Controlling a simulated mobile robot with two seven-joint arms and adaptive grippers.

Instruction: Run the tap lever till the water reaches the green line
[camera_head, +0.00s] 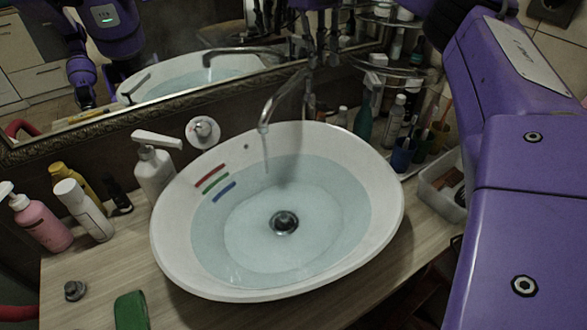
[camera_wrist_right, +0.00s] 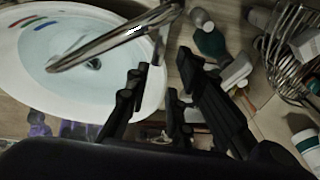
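The white basin (camera_head: 170,230) holds clear water (camera_head: 300,185). Red (camera_head: 210,174), green (camera_head: 215,183) and blue (camera_head: 224,192) lines mark its left inner wall. The water's edge lies close to the green and blue lines; I cannot tell exactly which it touches. A thin stream falls from the chrome tap spout (camera_head: 282,95), which also crosses the right wrist view (camera_wrist_right: 115,38). My right gripper (camera_wrist_right: 156,90) is open, its dark fingers apart beside the tap. The lever is not clearly visible, and I cannot tell whether a finger touches it. My left gripper is not in view.
Bottles and cups (camera_head: 402,152) crowd the right of the counter, near a wire rack (camera_head: 385,65). A soap dispenser (camera_head: 153,165) and several bottles stand left. A framed mirror (camera_head: 150,105) is behind. A green object (camera_head: 131,311) lies at the front left.

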